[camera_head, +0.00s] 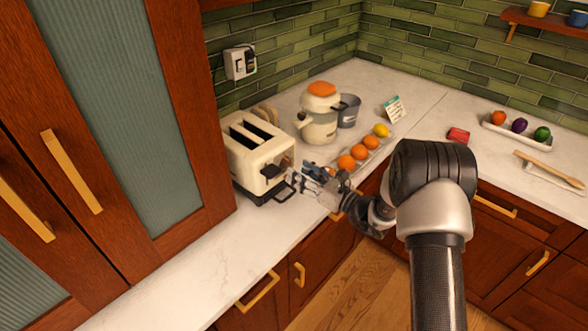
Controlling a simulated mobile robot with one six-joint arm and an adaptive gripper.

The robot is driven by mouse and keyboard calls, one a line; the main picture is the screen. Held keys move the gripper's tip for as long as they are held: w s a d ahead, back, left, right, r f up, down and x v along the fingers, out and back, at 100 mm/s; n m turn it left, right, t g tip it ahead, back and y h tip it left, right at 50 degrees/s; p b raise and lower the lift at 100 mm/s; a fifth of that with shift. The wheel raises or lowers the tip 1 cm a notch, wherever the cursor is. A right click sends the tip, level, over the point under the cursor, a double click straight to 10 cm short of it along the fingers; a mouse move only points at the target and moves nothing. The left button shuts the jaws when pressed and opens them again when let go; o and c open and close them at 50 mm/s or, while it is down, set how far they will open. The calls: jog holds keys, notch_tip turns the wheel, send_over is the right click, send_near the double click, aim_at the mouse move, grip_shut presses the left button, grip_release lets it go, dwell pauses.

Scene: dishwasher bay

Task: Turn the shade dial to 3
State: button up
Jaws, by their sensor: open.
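A cream toaster (240,160) with two dark slots stands on the counter, left of the middle. A dark round knob (271,171) shows on its front face, which may be the shade dial; its markings are too small to read. A dark loop-like part (284,191) sits low at the front, partly beside my gripper. My gripper (299,180) is open, just right of the toaster's front and close to it. I cannot tell whether it touches the toaster. The fingers appear to hold nothing.
A tray of oranges (359,152) and a lemon (381,130) lies beyond my gripper. A tall wooden cabinet (110,110) stands left. The front-left counter (165,265) is clear.

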jog(key=v, duration=0.8)
jog(key=s+a+r+n+g+h, duration=0.1)
jog(key=s+a+r+n+g, duration=0.35)
jog(key=s+r+n, duration=0.4)
jog(key=s+a+r+n+g, duration=0.3)
jog(key=s+r+n+g, duration=0.25)
jog(key=s, duration=0.55)
jog(key=s+d+n+h, duration=0.6)
jog(key=s+n+h, duration=0.15)
jog(key=s, duration=0.45)
jog(key=s+d+r+n+t+h, duration=0.2)
jog(key=s+d+n+h, duration=0.3)
jog(key=d, duration=0.7)
jog(key=shift+s+n+t+h, duration=0.15)
jog(key=shift+n+t+h, duration=0.2)
jog(key=shift+n+t, duration=0.35)
